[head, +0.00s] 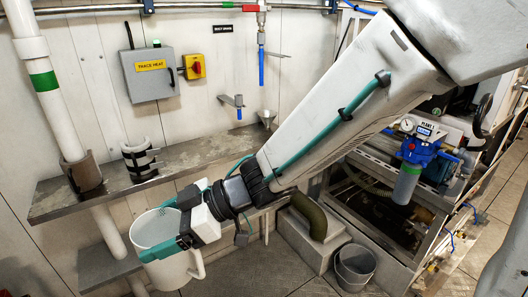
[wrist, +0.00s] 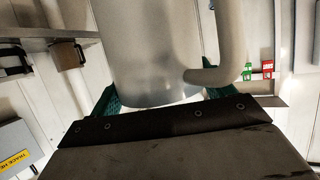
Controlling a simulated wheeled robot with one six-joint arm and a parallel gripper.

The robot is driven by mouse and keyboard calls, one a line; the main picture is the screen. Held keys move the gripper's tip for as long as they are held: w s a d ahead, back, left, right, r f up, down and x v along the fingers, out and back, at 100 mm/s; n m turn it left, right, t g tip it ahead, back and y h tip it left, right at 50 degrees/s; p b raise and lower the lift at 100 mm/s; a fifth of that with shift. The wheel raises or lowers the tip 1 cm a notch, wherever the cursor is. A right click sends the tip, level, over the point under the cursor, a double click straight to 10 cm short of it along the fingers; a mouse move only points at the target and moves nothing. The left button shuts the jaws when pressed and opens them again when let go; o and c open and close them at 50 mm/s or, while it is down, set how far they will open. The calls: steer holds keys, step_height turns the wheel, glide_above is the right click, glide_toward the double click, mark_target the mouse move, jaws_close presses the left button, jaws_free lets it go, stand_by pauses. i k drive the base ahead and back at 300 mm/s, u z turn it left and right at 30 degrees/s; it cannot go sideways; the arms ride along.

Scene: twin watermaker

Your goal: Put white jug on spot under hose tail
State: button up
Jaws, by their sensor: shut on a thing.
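The white jug (head: 172,268) is in the lower left of the head view, upright or nearly so, its open top facing up and its handle to the right. My gripper (head: 160,229) is shut around the jug's upper body with its teal fingers. In the wrist view the jug (wrist: 150,50) fills the upper middle, its handle at the right, between the teal fingers (wrist: 158,98). A blue hose tail (head: 262,68) hangs from a red-handled valve on the back wall. I cannot make out a marked spot beneath it.
A grey shelf (head: 110,196) runs along the back wall, with a brown holder (head: 84,174) and a dark clamp (head: 140,160). A small tap (head: 235,102) juts from the wall. A grey bucket (head: 354,268) stands on the floor, near the machine frame at right.

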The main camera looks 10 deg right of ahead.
mark_target(262, 139)
steer(key=z, duration=0.1)
steer(key=k, duration=0.3)
steer(key=u, duration=0.55)
steer(key=i, duration=0.8)
steer(key=z, duration=0.5)
steer(key=i, duration=0.7)
steer(key=z, duration=0.95)
steer(key=i, duration=0.45)
steer(key=u, duration=0.05)
